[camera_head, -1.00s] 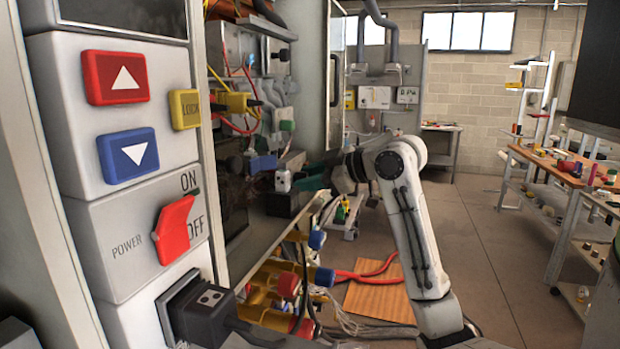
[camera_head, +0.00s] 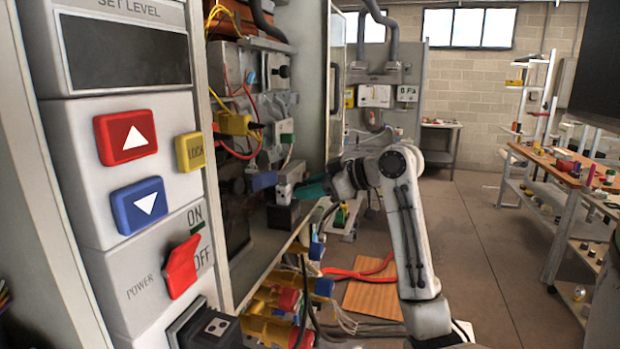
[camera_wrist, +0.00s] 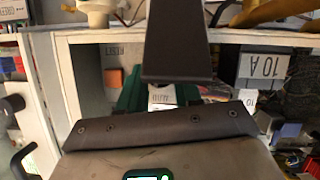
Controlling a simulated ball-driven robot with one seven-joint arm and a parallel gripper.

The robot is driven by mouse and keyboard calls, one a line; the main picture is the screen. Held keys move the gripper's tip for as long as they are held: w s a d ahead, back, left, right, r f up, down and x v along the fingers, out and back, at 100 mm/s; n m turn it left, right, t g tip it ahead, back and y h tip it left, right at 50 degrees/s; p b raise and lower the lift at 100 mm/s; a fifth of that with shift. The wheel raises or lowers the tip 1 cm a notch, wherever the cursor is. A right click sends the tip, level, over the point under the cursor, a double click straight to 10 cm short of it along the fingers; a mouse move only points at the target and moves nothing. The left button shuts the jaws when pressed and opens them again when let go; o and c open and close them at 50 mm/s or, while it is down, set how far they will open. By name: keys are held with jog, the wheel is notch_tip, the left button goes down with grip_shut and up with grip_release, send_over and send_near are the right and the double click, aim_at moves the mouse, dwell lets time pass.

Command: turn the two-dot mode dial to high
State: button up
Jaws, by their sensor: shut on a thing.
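My gripper (camera_head: 306,189), with teal fingers, reaches into the open heater cabinet at the centre of the head view. It is shut at a small pale-faced dial (camera_head: 284,191) with dark marks, too small to count. A dark bar covers part of that view, so the grip is partly hidden. Another dark dial (camera_head: 217,327), with two dots on a pale square, is at the bottom left of the head view, apart from my gripper.
The near panel carries a red up button (camera_head: 126,138), a blue down button (camera_head: 138,206), a yellow LOCK button (camera_head: 191,152) and a red power switch (camera_head: 181,267). Cables and pipes hang below the cabinet. A cluttered workbench (camera_head: 570,178) stands right; the floor between is mostly clear.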

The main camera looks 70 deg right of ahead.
jog(key=m+p, duration=0.1)
jog(key=m+y+p, duration=0.1)
jog(key=p, duration=0.1)
jog(key=shift+d+r+y, duration=0.1)
jog(key=shift+r+y, duration=0.1)
jog(key=shift+y, duration=0.1)
jog(key=shift+d+f+m+y+p, duration=0.15)
jog(key=shift+m+y+p, duration=0.55)
jog(key=shift+p, duration=0.45)
jog(key=shift+f, duration=0.1)
jog(key=o, duration=1)
jog(key=shift+o, duration=0.2)
jog(key=b+v, duration=0.2)
jog(key=v, duration=0.8)
jog(key=shift+s+r+b, duration=0.2)
jog(key=shift+s+b, duration=0.15)
jog(key=shift+b, duration=0.05)
jog(key=shift+d, duration=0.1)
